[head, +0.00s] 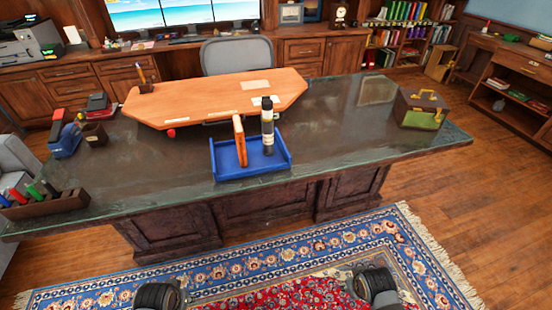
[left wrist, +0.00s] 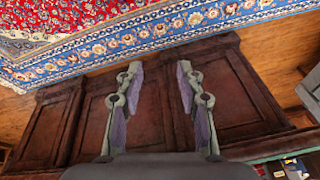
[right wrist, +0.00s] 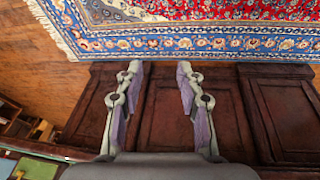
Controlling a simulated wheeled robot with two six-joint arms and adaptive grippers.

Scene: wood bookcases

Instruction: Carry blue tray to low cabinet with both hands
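The blue tray (head: 230,172) sits on the dark stone top of the desk, near its front edge, in the head view. An orange book-like item (head: 240,141) and a dark bottle with a pale label (head: 267,128) stand upright in it. My left arm shows at the bottom of the head view, its fingers out of that frame. In the left wrist view my left gripper (left wrist: 158,82) is open and empty. In the right wrist view my right gripper (right wrist: 157,82) is open and empty. Both are apart from the tray, in front of the desk. The low cabinet cannot be singled out for certain.
The desk (head: 340,120) also holds a wooden board (head: 215,95), a brown box (head: 418,108), a blue stapler-like item (head: 65,140) and a pen rack (head: 45,205). A chair (head: 237,55) stands behind. Wooden cabinets (head: 75,85) line the back. Patterned rug (head: 260,265) and open floor lie in front.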

